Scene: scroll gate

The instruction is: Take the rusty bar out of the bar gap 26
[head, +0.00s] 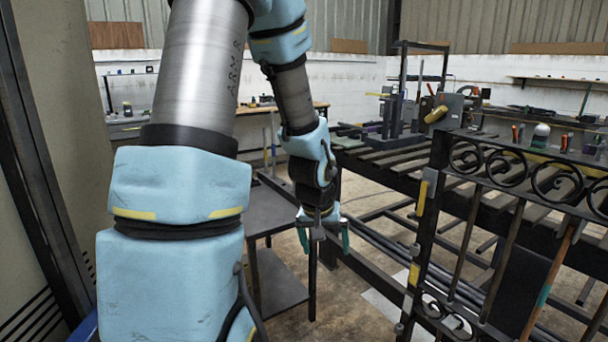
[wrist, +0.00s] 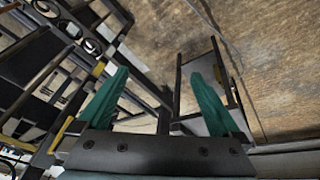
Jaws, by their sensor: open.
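The black scroll gate (head: 437,222) stands at the right of the head view, with a row of scrolls along its top and upright bars below. An orange-brown bar (head: 559,255) with a teal band stands tilted in it and looks like the rusty bar; its lower end leaves the picture. Duller brown bars (head: 505,247) stand to its left. I cannot read any gap number. My gripper (head: 324,238) hangs left of the gate, apart from it, pointing down. Its teal fingers are open and empty in the wrist view (wrist: 157,73), where part of the gate (wrist: 92,46) shows at upper left.
A dark small table (head: 270,205) with a lower shelf stands beside my gripper. A long slatted bench (head: 400,160) with tools and a machine lies behind the gate. Long dark rails run low behind my gripper. Some concrete floor (head: 350,322) is clear.

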